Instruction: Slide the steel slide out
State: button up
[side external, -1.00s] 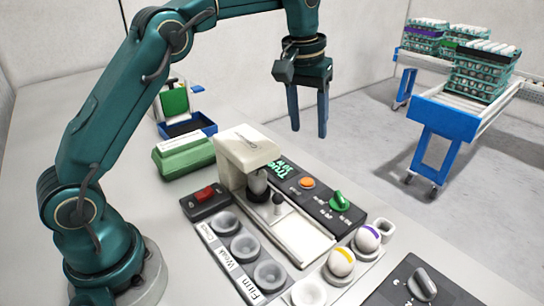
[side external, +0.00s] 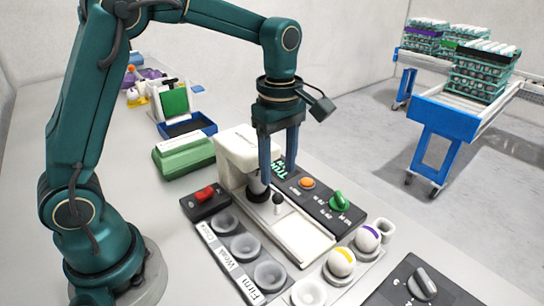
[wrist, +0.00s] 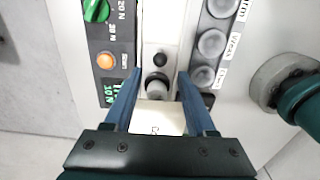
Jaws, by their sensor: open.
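The steel slide (side external: 304,238) is a pale flat plate in the white press device, and it also shows in the wrist view (wrist: 163,22). A small dark-topped knob (side external: 278,203) stands upright on its inner end; in the wrist view the knob (wrist: 161,60) lies just ahead of the fingertips. My gripper (side external: 278,180) points down, open and empty, over the press. In the wrist view its fingers (wrist: 160,74) straddle the grey plunger of the press head (wrist: 157,84). I cannot tell whether the fingers touch anything.
The dark control panel (side external: 322,205) with orange button and green dial lies along the slide's right. Grey cups (side external: 245,246) line its left. Two banded eggs (side external: 342,262) sit near the outer end.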

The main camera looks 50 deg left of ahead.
aim_at(278, 194)
notch_tip(278, 194, down, 8)
jog(key=shift+r, duration=0.25)
jog(key=shift+f, duration=0.4)
grip_shut()
jog(key=shift+d+r, duration=0.1)
jog(key=shift+d, duration=4.35)
grip_release()
jog(key=shift+r, duration=2.95)
